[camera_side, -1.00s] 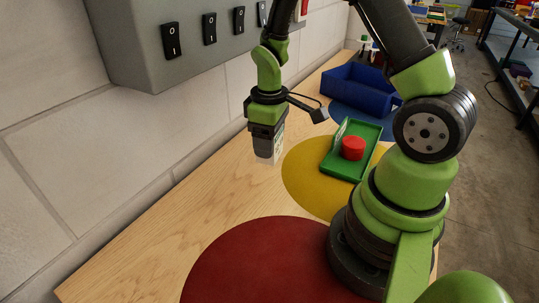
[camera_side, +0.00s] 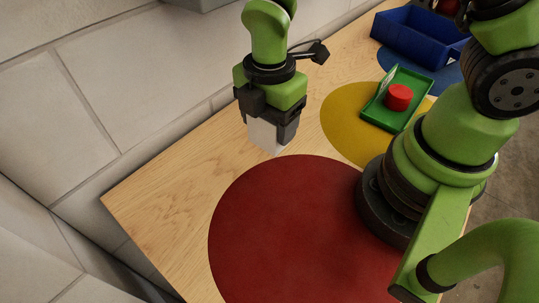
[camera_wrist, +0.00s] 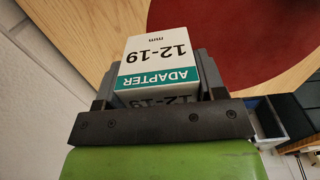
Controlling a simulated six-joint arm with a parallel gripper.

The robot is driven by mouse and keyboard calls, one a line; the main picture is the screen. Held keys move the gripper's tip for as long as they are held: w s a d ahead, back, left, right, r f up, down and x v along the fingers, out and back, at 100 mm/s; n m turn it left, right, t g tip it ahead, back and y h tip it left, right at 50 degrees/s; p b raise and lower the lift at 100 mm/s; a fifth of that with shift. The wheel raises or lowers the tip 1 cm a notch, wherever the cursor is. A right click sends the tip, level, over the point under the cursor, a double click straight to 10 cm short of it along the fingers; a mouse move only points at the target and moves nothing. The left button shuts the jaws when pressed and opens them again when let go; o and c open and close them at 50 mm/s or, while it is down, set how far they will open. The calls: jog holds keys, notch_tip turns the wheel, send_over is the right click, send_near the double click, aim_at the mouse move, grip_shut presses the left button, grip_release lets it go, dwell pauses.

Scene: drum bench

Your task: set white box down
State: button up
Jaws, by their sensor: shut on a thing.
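The white box (camera_side: 266,136) is held between the dark fingers of my gripper (camera_side: 272,128) in the side view. It is just behind the upper edge of the red disc (camera_side: 300,225), over the wooden bench top. I cannot tell whether its lower end touches the wood. In the wrist view the white box (camera_wrist: 158,60) shows a teal band reading "ADAPTER" and the print "12-19". The fingers of my gripper (camera_wrist: 158,85) are on either side of it.
A yellow disc (camera_side: 340,115) carries a green tray (camera_side: 386,119) with a red round piece (camera_side: 398,97) in it. A blue bin (camera_side: 410,40) stands farther back. A wall (camera_side: 120,60) runs along the left. Bare wood (camera_side: 160,195) lies left of the red disc.

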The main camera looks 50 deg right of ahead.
notch_tip(320, 180, down, 7)
jog(key=shift+f, duration=0.2)
dwell(0.4)
jog(key=o, duration=1)
jog(key=shift+f, duration=0.1)
jog(key=shift+c, duration=0.2)
